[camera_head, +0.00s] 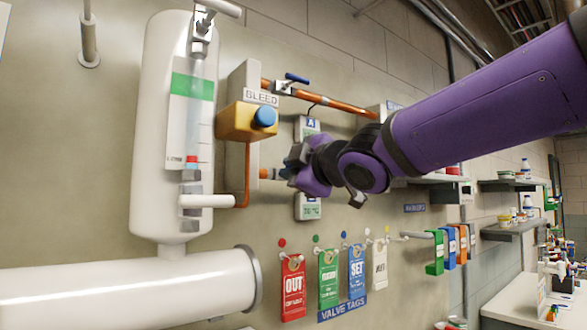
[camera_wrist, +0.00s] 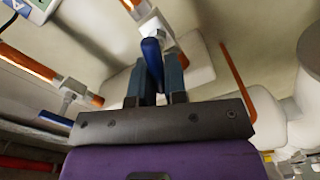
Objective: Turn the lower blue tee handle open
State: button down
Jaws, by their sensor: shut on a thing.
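The lower blue tee handle (camera_wrist: 152,54) sits between my gripper's two fingers in the wrist view, and my gripper (camera_wrist: 156,70) is shut on it. The handle's tip stands out beyond the fingers, by a pale metal valve body (camera_wrist: 162,28) on a copper pipe. In the head view my gripper (camera_head: 294,166) is at the lower pipe, right of the bleed block, and hides the handle. The upper blue tee handle (camera_head: 297,78) is on the upper copper pipe (camera_head: 335,102); in the wrist view a second blue handle (camera_wrist: 55,118) shows apart at left.
A yellow bleed block (camera_head: 240,122) with a blue knob and a white sight-glass column (camera_head: 160,110) stand left of my gripper. Small display boxes (camera_head: 308,206) are close by it. Several hanging valve tags (camera_head: 328,280) are below. A large white pipe (camera_head: 120,290) runs at lower left.

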jog(key=n, duration=0.4)
jog(key=shift+f+n, duration=0.3)
jog(key=shift+f, duration=0.05)
jog(key=shift+a, duration=0.1)
dwell(0.3)
jog(key=c, duration=1.1)
grip_release()
jog(key=shift+c, duration=0.2)
jog(key=shift+s, duration=0.1)
jog(key=v, duration=1)
jog(key=shift+s+d, duration=0.3)
